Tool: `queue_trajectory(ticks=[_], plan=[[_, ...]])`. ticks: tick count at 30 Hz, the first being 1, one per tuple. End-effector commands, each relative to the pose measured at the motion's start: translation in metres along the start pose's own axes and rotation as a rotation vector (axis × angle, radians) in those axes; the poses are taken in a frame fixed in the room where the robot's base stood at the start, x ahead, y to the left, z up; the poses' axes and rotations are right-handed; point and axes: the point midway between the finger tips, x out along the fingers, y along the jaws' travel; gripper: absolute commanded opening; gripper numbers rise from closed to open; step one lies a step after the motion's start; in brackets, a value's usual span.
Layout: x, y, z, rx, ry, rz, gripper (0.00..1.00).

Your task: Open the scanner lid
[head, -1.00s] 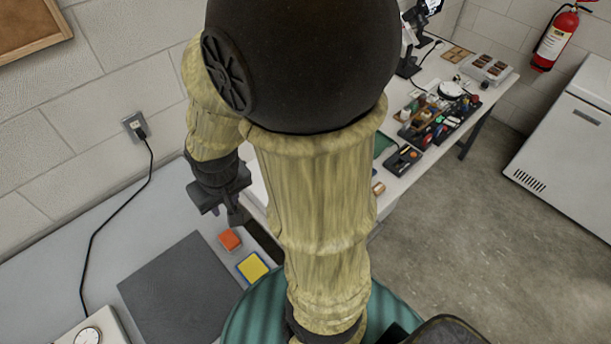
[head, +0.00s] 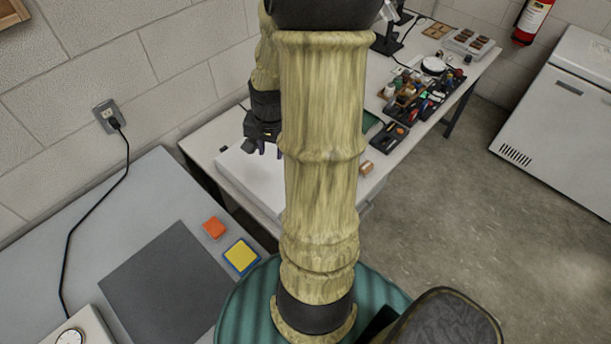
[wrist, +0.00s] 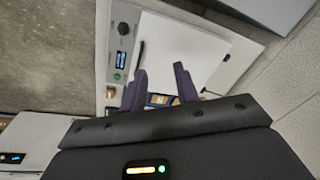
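The scanner is the pale box on the bench behind my arm. Its white lid (head: 240,174) lies flat, and my arm hides its right part. In the wrist view, the lid (wrist: 188,48) has a short dark strip (wrist: 141,52) near its left edge. A grey control panel (wrist: 122,45) with a small screen and a green button runs beside it. My gripper (head: 264,150) is over the lid's far part in the head view. In the wrist view, its two dark fingers (wrist: 159,70) are apart with nothing between them. I cannot tell how high it is above the lid.
The grey table (head: 120,215) at left carries a dark mat (head: 170,285), an orange block (head: 214,228) and a yellow-blue pad (head: 241,256). A small brown block (head: 366,168) and a tool tray (head: 415,98) are right of my arm.

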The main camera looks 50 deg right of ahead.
Motion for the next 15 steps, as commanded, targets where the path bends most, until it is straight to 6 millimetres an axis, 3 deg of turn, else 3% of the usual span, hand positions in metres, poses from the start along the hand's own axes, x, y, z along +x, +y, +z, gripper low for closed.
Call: queue_trajectory(ticks=[9,15], plan=[[0.025,0.058,-0.047,0.343,-0.01,-0.027,0.31],[0.032,0.09,-0.068,0.516,-0.011,-0.049,0.31]])
